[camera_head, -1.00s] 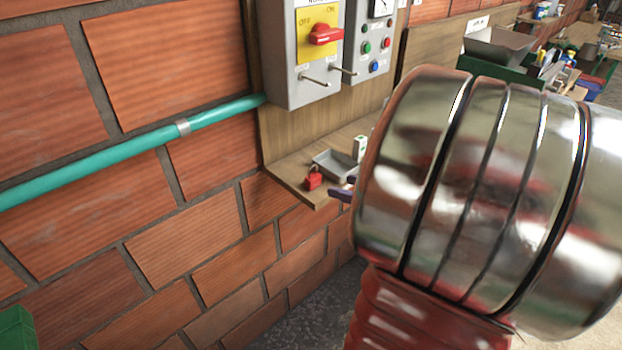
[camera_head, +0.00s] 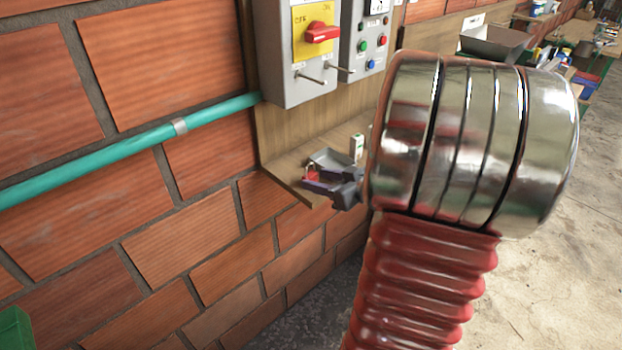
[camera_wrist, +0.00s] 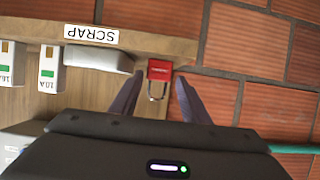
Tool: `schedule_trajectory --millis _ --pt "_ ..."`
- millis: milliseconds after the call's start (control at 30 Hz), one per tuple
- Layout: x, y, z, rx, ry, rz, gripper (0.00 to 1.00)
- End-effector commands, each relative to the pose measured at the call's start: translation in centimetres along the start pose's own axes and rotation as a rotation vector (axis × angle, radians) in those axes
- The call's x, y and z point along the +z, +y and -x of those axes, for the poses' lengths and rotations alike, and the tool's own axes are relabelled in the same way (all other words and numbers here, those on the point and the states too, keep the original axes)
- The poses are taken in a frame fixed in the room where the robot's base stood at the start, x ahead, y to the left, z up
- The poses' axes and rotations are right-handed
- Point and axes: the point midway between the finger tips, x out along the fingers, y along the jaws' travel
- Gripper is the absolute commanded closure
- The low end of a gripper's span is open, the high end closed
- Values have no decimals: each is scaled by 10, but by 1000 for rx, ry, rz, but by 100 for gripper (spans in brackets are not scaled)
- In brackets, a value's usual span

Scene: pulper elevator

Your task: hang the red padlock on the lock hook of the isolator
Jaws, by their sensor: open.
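The red padlock (camera_head: 311,174) is on the wooden shelf under the isolator, partly hidden by a finger. In the wrist view its red body (camera_wrist: 160,70) and metal shackle show between my fingertips, with the shackle toward my palm. My gripper (camera_head: 306,176) is open. In the wrist view its two dark fingers (camera_wrist: 159,80) stand one on each side of the padlock, with a gap on both sides. The isolator (camera_head: 283,75) is a grey box on the wall with a yellow plate and red handle (camera_head: 322,32). A metal peg (camera_head: 311,78) sticks out low on its front.
A grey tray (camera_wrist: 98,60) is beside the padlock, near a SCRAP label (camera_wrist: 91,34). White fuse blocks (camera_wrist: 51,68) stand farther along the shelf. A control box with buttons (camera_head: 366,45) is right of the isolator. A teal pipe (camera_head: 100,155) runs along the brick wall.

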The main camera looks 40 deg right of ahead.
Motion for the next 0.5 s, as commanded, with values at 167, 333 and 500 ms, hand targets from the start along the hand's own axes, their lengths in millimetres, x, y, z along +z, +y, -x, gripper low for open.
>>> schedule_trajectory --millis 167,333,500 --pt "0 0 0 1 0 0 58" --pt "0 0 -3 0 0 0 58" --pt "0 1 -20 -2 -1 -1 58"
